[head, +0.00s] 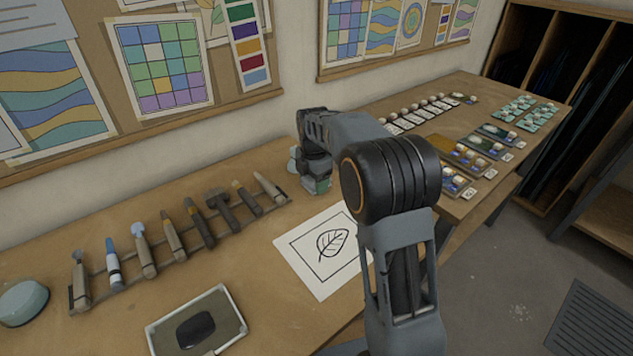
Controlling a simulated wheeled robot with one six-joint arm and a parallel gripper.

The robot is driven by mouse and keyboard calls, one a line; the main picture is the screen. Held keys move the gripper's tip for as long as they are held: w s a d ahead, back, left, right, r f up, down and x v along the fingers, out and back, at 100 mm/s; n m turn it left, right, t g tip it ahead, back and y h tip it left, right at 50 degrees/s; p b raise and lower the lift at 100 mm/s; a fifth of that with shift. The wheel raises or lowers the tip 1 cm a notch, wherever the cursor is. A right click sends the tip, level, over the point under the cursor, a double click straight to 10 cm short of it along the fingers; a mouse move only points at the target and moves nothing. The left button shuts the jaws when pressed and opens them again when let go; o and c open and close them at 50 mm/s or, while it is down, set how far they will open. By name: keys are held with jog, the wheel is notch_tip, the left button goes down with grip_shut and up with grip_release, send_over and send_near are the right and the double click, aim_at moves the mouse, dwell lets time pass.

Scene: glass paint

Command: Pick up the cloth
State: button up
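I cannot make out a cloth for certain in the head view. My gripper (318,184) points down over the back of the wooden workbench, near the wall, just past the right end of the tool rack. Its fingertips are small and mostly hidden, so I cannot see whether they are open or hold anything. A small pale blue thing (293,160) shows just left of my gripper, partly behind it; its kind is unclear. My own arm hides part of the bench behind it.
A rack (180,250) with several brushes and tools lies left. A leaf drawing (318,252) lies in front of my gripper. A framed tray (172,328) holds a dark oval piece. A pale round object (23,300) sits far left. Sample tiles (470,155) cover the right bench.

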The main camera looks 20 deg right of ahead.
jog(key=c, duration=0.4)
jog(key=shift+r, duration=0.1)
jog(key=shift+r, duration=0.45)
notch_tip(320, 180, up, 2)
jog(key=shift+r, duration=0.2)
jog(key=s+d+r, duration=0.8)
jog(key=d+r, duration=0.1)
jog(key=d, duration=0.2)
jog(key=shift+s+d+r, duration=0.15)
jog(key=shift+s+r, duration=0.05)
jog(key=shift+r, duration=0.1)
